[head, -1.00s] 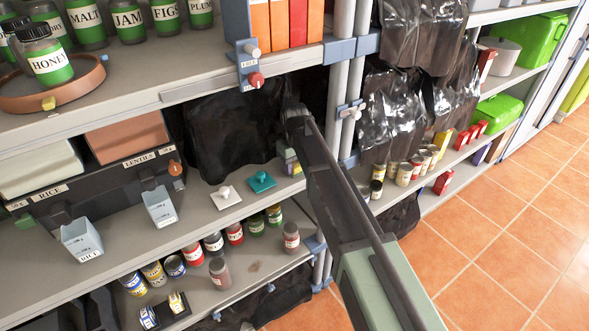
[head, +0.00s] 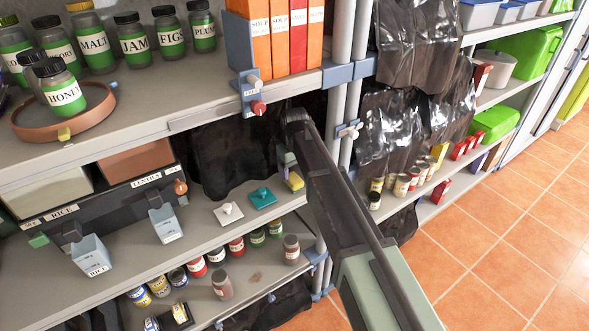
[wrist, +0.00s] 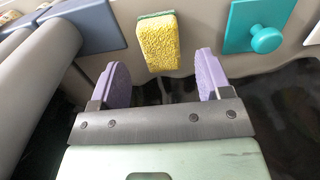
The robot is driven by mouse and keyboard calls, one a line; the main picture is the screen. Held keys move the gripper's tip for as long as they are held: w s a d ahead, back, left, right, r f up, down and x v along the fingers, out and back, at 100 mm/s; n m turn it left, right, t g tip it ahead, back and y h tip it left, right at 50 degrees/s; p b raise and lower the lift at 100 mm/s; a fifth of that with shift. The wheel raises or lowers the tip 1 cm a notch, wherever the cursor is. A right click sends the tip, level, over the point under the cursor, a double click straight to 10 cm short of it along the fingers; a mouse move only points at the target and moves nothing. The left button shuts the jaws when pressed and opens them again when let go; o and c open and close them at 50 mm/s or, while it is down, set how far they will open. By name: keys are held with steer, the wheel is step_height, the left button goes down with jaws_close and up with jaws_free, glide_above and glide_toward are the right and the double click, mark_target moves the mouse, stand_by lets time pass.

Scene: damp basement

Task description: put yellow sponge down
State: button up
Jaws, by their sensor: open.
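The yellow sponge (head: 294,182) lies on the middle shelf, at its right end near the post, beside a teal knobbed block (head: 263,198). In the wrist view the sponge (wrist: 157,42) shows a yellow face and a thin green edge. It lies just past my fingertips, in line with the gap between them. My gripper (wrist: 160,76) is open, with its two purple fingers apart and nothing between them. In the head view my gripper (head: 284,160) is partly hidden by my arm and hangs above and left of the sponge.
A white knobbed block (head: 228,213) sits left of the teal one. Jars (head: 291,249) stand on the lower shelf. A dark plastic sheet (head: 225,160) hangs behind. Grey posts (head: 345,110) rise to the right. The upper shelf edge (head: 190,120) is overhead.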

step_height(320, 180, up, 3)
steer(key=shift+f+p, duration=0.1)
steer(key=shift+p, duration=0.5)
steer(key=shift+s+d+f, duration=0.1)
steer(key=shift+s+d, duration=0.05)
steer(key=s+d+m, duration=0.3)
steer(key=s+d, duration=0.7)
steer(key=s, duration=0.2)
steer(key=s+d+m, duration=0.4)
steer(key=s+d, duration=0.6)
steer(key=s, duration=0.3)
steer(key=shift+s, duration=0.3)
